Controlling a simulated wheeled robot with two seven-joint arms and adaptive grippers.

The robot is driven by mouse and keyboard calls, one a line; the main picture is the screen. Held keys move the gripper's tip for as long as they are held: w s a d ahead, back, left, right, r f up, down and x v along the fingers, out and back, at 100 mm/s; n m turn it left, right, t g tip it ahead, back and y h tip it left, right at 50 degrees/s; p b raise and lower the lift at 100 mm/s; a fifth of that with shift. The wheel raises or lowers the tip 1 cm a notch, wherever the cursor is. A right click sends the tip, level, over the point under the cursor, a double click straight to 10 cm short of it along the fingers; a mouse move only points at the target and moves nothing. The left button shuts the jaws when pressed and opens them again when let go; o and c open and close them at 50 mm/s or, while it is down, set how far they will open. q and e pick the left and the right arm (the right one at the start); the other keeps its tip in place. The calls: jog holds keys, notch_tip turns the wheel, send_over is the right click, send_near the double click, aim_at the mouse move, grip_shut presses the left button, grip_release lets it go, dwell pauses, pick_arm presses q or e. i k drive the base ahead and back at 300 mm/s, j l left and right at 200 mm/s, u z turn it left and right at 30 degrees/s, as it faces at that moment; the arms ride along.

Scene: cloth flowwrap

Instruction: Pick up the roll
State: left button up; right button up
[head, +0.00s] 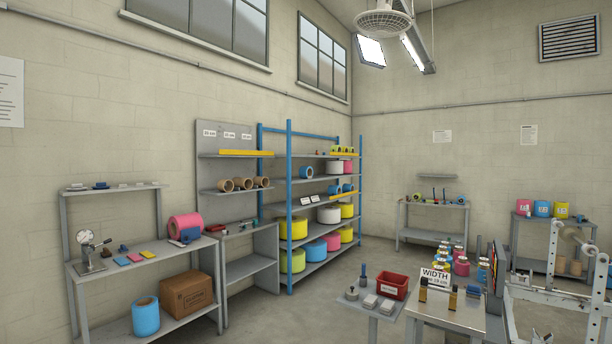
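Several rolls are in the head view, and I cannot tell which one the task means. A pink roll (185,226) lies on its side on the workbench at the left. A blue roll (145,316) sits on that bench's lower shelf. Large yellow (294,229), white (329,214) and pink (315,250) rolls stand on the blue-framed rack. Brown cores (243,183) lie on the shelf beside it. More rolls, one pink (523,207) and one blue (541,208), stand on a bench at the right. Neither of my grippers is in view.
The left workbench (170,262) carries a gauge (88,249) and a cardboard box (187,295). The blue-framed rack (289,200) stands by the wall. A red bin (393,286) and a "WIDTH" sign (436,278) are on small tables at front right. Grey floor (290,318) is clear in the middle.

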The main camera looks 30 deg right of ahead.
aim_at(305, 172)
jog(key=i+l+z, duration=0.25)
jog(key=i, duration=0.15)
jog(key=i+z, duration=0.2)
jog(key=i, duration=0.25)
jog(key=i+l+z, duration=0.1)
jog(key=i+z, duration=0.15)
jog(key=i, duration=0.85)
jog(key=i+u, duration=0.1)
jog(key=i, duration=0.9)
jog(key=i+j+z, duration=0.2)
jog(key=i, duration=0.85)
jog(key=i+z, duration=0.75)
jog(key=i, duration=0.2)
jog(key=i+l, duration=0.15)
jog(key=i, duration=0.5)
jog(key=i+l+u, duration=0.7)
jog(key=j, duration=0.1)
